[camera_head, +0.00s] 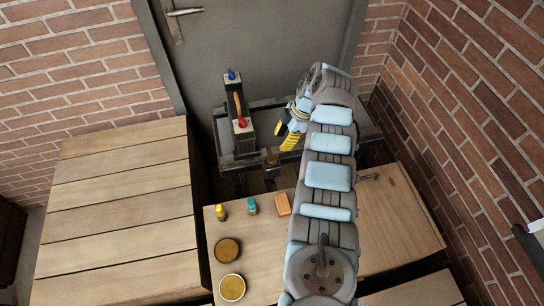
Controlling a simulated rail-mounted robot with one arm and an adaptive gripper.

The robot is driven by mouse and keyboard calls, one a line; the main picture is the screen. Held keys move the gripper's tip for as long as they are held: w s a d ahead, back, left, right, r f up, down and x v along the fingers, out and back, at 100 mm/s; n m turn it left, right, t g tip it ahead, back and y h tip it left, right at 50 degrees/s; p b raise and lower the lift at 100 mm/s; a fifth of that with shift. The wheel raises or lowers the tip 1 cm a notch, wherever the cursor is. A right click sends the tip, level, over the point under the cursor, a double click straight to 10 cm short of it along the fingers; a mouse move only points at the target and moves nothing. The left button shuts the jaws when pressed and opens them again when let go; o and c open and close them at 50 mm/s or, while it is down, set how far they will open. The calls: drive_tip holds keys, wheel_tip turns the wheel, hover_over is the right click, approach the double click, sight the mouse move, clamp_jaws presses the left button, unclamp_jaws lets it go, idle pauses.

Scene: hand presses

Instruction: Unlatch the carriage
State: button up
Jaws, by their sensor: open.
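A dark hand press (230,130) stands on a dark bench (218,165) in front of the grey door. A blue knob (232,76) sits at its top, and a red knob (241,122) sits lower on its front. An orange-brown bar (238,104) runs between the two knobs. I cannot tell which part is the carriage's latch or how it is set. My gripper (284,140), with yellow-and-black striped fingers, is open and empty to the right of the press, apart from it. My arm hides the right part of the bench.
A wooden table (270,262) in front holds a yellow bottle (221,213), a teal bottle (252,206), an orange block (282,204) and two round tins (228,250) (232,287). A large wooden crate (120,215) stands at left. Brick walls (450,110) close in the right side.

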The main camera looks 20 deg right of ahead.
sight(272, 156)
drive_tip(key=b+x, duration=0.1)
drive_tip(key=x, duration=0.8)
drive_tip(key=shift+f, duration=0.1)
clamp_jaws()
